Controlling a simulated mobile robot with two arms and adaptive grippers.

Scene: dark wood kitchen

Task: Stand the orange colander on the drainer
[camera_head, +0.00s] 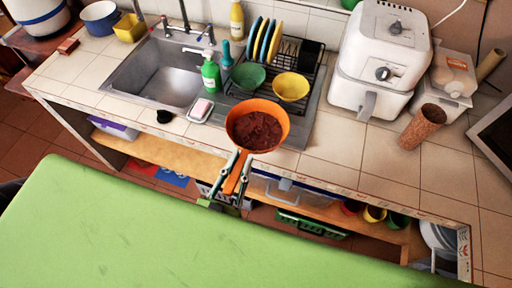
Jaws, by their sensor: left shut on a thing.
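The orange colander (284,124) is a round bowl with a reddish-brown inside and a handle pointing toward me. My left gripper (241,168) is shut on its handle, near the front edge of the counter. The bowl faces up and shows over the counter, in front of the drainer; its height above the counter is hard to tell. The drainer (314,88) is a dark wire rack to the right of the sink. It holds upright yellow and blue plates (264,40), a green bowl (248,75) and a yellow bowl (291,86). My right gripper is not in view.
A metal sink (165,72) lies left of the drainer. A green soap bottle (211,74) and a soap dish (200,110) stand between them. A white air fryer (380,62) stands close on the right. The tiled counter in front of the fryer is clear.

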